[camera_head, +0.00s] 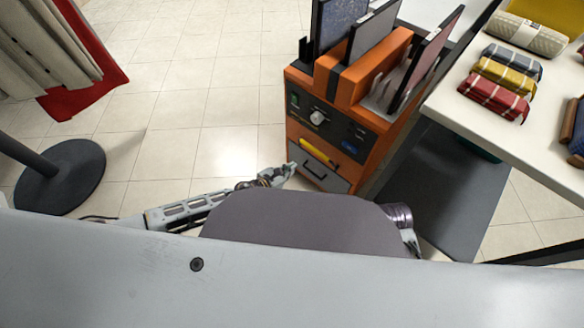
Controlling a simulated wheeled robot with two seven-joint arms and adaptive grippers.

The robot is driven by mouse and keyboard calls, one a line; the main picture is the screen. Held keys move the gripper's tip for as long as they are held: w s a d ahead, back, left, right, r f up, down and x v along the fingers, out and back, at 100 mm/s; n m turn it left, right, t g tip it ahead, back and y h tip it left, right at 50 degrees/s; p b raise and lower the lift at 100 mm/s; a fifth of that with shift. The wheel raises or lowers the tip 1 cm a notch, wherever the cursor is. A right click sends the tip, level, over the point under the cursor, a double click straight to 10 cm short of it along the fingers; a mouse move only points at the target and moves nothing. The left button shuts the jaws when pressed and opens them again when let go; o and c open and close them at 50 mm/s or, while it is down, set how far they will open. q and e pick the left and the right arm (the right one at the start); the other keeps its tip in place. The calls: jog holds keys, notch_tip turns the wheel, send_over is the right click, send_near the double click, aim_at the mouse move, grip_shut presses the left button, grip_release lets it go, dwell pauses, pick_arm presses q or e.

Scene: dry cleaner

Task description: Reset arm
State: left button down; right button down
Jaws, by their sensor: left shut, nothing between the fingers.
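My left arm comes in from the left, low in the head view, past the edge of my own body. My left gripper (281,174) is shut and empty. In the picture it lies just left of the lower front of an orange cabinet (355,148); I cannot tell how far apart they are. Only a small grey part of my right arm (400,215) shows at the lower right, and my right gripper is hidden from view.
The cabinet has a dial, a drawer and upright panels on top. A white table (545,140) with folded cloths (495,97) stands at the right. A round black stand base (62,175) and hanging garments (50,40) are at the left. Tiled floor between is clear.

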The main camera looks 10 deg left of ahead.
jog(key=shift+s, duration=0.3)
dwell(0.4)
